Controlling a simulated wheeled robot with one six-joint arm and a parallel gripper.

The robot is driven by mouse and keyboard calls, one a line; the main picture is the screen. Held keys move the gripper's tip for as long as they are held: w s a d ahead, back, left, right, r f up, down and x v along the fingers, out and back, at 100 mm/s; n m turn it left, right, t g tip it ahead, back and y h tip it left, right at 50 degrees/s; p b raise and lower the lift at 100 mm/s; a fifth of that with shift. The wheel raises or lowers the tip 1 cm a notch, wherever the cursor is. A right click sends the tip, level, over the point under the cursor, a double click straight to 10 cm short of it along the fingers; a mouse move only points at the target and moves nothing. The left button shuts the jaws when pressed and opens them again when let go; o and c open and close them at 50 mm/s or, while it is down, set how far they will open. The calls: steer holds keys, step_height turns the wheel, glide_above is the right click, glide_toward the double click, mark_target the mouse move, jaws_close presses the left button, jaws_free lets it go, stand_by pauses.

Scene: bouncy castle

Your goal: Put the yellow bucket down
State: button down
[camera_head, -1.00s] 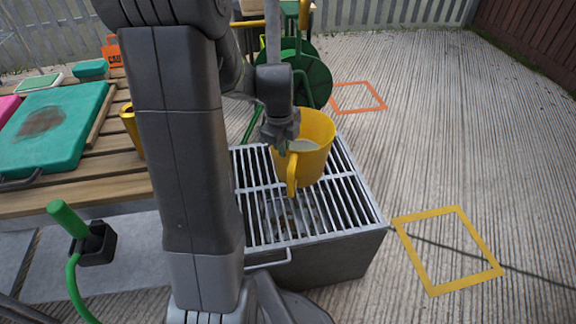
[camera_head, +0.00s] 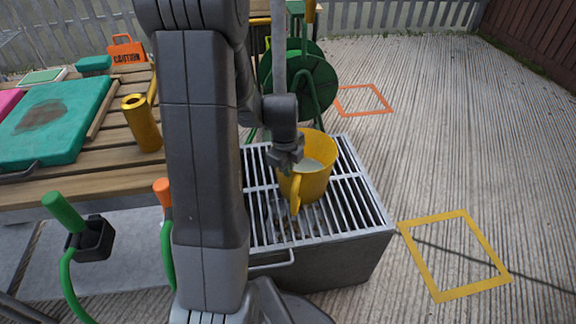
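The yellow bucket (camera_head: 318,180) is upright over the barred metal grate (camera_head: 357,219), in the middle of the view. Something pale shows inside it. Its handle side faces me. My gripper (camera_head: 288,158) is at the bucket's near left rim, by the top of the handle, and appears shut on it. The fingertips are partly hidden against the bucket. The bucket's base looks at or just above the bars; I cannot tell if it touches.
A yellow square outline (camera_head: 455,256) and an orange one (camera_head: 362,100) mark open ground on the right. A green hose reel (camera_head: 318,82) stands behind the grate. A wooden table (camera_head: 60,194) with a teal case (camera_head: 62,120) and yellow cylinder (camera_head: 142,124) is on the left.

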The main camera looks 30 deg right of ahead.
steer(key=c, duration=2.1)
jaws_free()
steer(key=shift+f, duration=0.1)
steer(key=o, duration=0.4)
steer(key=r+p, duration=0.1)
steer(key=r, duration=0.3)
steer(key=r+p, duration=0.1)
steer(key=r, duration=0.3)
steer(key=a+r+p, duration=0.1)
steer(key=r, duration=0.3)
steer(key=shift+s+a+r+p, duration=0.1)
steer(key=shift+s+p, duration=0.2)
steer(key=shift+s, duration=0.05)
